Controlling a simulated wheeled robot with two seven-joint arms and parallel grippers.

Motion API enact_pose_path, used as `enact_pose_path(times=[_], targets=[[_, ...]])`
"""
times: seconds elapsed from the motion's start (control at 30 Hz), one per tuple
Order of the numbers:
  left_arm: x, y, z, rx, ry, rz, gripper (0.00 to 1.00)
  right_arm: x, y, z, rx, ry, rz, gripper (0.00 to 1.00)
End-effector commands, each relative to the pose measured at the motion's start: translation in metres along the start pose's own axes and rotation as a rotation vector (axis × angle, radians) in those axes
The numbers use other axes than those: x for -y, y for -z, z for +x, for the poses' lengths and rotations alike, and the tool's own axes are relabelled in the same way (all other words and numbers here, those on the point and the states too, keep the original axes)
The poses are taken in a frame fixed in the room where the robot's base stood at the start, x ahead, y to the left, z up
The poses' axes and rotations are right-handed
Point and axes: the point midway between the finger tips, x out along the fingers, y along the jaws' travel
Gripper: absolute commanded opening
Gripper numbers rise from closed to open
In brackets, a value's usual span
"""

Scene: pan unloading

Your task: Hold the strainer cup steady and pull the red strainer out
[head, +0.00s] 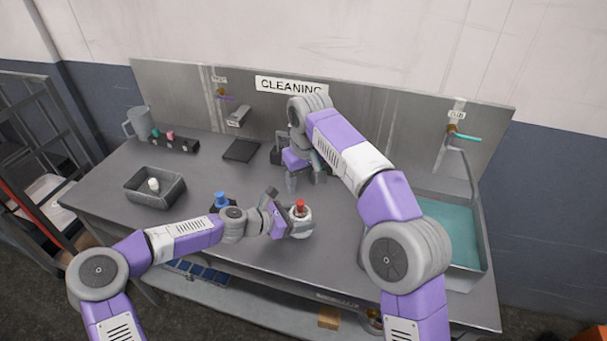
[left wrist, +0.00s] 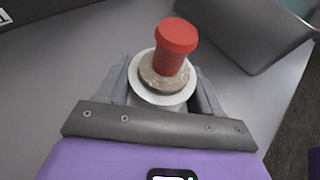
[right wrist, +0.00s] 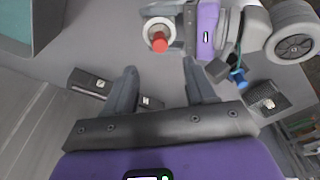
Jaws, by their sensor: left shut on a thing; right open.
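The strainer cup (head: 302,229) is a small white round cup standing near the front middle of the table. The red strainer (head: 300,204) sits in its top, and its red knob points up, clear in the left wrist view (left wrist: 175,45). My left gripper (head: 287,223) comes from the left and is shut on the cup, one finger on each side. My right gripper (head: 305,181) is open and empty, behind the cup and apart from it, fingers pointing down. The right wrist view shows the red knob (right wrist: 158,43) just beyond its fingertips.
A grey bin (head: 170,200) with a white item stands at the left. A blue-topped object (head: 222,199) is beside my left arm. A dark plate (head: 241,151) lies at the back. A sink (head: 455,240) is at the right. The table left of the cup has free room.

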Motion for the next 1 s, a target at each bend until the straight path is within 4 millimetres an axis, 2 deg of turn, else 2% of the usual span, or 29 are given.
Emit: enact_pose_path(times=[0.3, 0.5, 0.7, 0.97, 1.0], targets=[[0.0, -0.001, 0.0, 0.001, 0.0, 0.0, 0.31, -0.001, -0.001, 0.062, 0.004, 0.0, 0.001, 0.55], [0.0, -0.001, 0.0, 0.001, 0.0, 0.0, 0.31, 0.0, -0.001, 0.089, 0.001, 0.001, 0.001, 0.55], [0.0, -0.001, 0.0, 0.001, 0.0, 0.0, 0.31, 0.0, -0.001, 0.1, 0.0, 0.001, 0.001, 0.55], [0.0, -0.001, 0.0, 0.001, 0.0, 0.0, 0.31, 0.0, 0.0, 0.101, -0.001, 0.0, 0.001, 0.55], [0.0, -0.001, 0.0, 0.001, 0.0, 0.0, 0.31, 0.0, 0.0, 0.101, -0.001, 0.0, 0.001, 0.51]])
